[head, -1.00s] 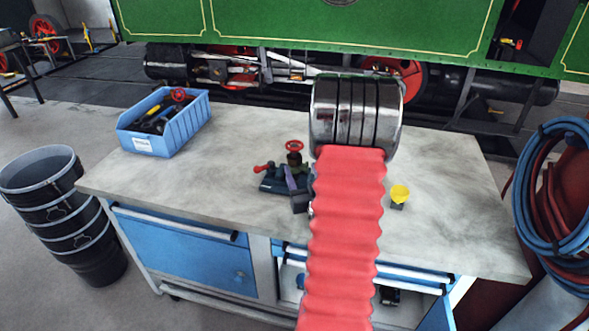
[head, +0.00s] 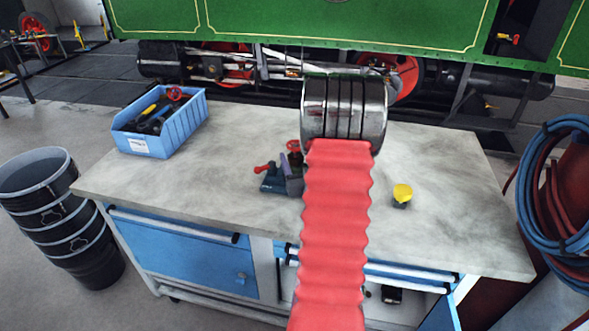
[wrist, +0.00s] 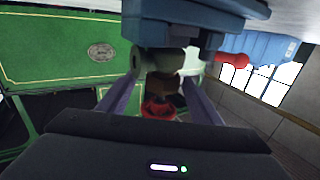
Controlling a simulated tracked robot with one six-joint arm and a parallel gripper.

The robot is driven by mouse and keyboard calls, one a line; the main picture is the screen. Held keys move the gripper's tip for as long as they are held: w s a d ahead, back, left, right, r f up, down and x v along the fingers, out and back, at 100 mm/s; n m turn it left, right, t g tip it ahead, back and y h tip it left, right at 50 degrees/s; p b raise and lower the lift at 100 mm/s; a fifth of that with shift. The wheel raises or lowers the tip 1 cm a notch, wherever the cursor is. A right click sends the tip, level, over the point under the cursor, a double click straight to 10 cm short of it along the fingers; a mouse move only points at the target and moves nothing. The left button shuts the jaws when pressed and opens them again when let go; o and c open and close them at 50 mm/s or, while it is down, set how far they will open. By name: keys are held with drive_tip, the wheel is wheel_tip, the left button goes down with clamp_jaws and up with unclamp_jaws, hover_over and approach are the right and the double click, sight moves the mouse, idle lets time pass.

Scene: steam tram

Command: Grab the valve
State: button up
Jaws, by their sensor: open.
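The valve (head: 293,145), with a red handwheel and dark body, stands upright at the dark blue vise (head: 272,184) on the workbench; my arm hides its right part in the head view. In the wrist view, the valve's brown body (wrist: 164,86) and red wheel (wrist: 158,108) show upside down below the vise (wrist: 190,22). My gripper (wrist: 162,90) is open, with one purple finger on each side of the valve. I cannot tell whether either finger touches it. In the head view, a finger (head: 292,180) shows beside the vise, and the rest is hidden.
A blue bin (head: 181,128) with tools and a red-wheeled part stands at the bench's back left. A small yellow-topped object (head: 402,193) stands right of my arm. The vise's red handle (head: 264,167) sticks out left. The bench's left middle is clear.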

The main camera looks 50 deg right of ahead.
drive_tip(key=shift+w+d, duration=0.1)
drive_tip(key=shift+w, duration=0.45)
drive_tip(key=shift+s, duration=0.1)
drive_tip(key=shift+c, duration=0.3)
drive_tip(key=shift+r, duration=0.1)
clamp_jaws()
